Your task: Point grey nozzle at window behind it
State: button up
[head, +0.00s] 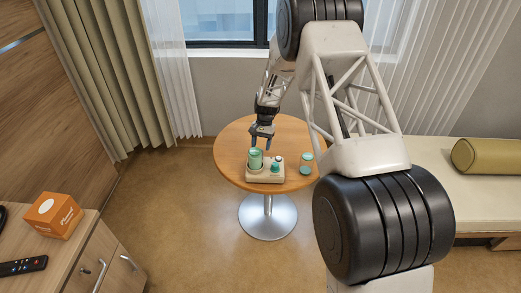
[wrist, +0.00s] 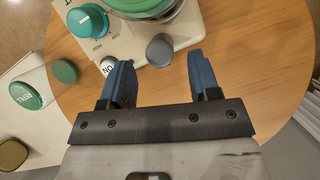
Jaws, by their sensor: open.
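A beige device (head: 257,176) stands on the round table, with a green tank (head: 255,154), a teal knob (head: 275,167) and a small white button. In the wrist view the grey nozzle (wrist: 159,50) is a short round stub at the device's edge near the tank. My gripper (wrist: 162,62) is open, with one blue finger on each side of the nozzle; I cannot tell whether either touches it. In the head view my gripper (head: 262,135) is just behind the tank, and I cannot make out the nozzle there. The window (head: 220,18) is beyond the table.
The round wooden table (head: 230,168) has bare room to the left. A small teal-and-clear jar (head: 306,168) stands right of the device. A daybed with an olive bolster (head: 490,156) is at the right. A cabinet holding an orange box (head: 52,215) and a remote (head: 22,266) is front left.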

jog(key=shift+v, duration=2.35)
jog(key=shift+r, duration=0.1)
jog(key=s+d+r+t, duration=0.1)
jog(key=s+d+r, duration=0.4)
jog(key=s+r, duration=0.4)
jog(key=s+d+r+n+t, duration=0.1)
jog(key=s+d+r, duration=0.4)
jog(key=r, duration=0.6)
jog(key=s+d+r+t, duration=0.2)
jog(key=s+d+r, duration=0.2)
jog(key=s+r, duration=0.55)
jog(key=s+d+r+t, duration=0.1)
jog(key=s+d, duration=0.1)
jog(key=s, duration=0.9)
jog(key=s+d+r+n+t+h, duration=0.1)
jog(key=s+d+r, duration=0.1)
jog(key=s, duration=0.9)
jog(key=s+d+r+t, duration=0.1)
jog(key=s+d, duration=0.3)
jog(key=s, duration=0.7)
jog(key=shift+r+n, duration=0.4)
jog(key=shift+r, duration=0.3)
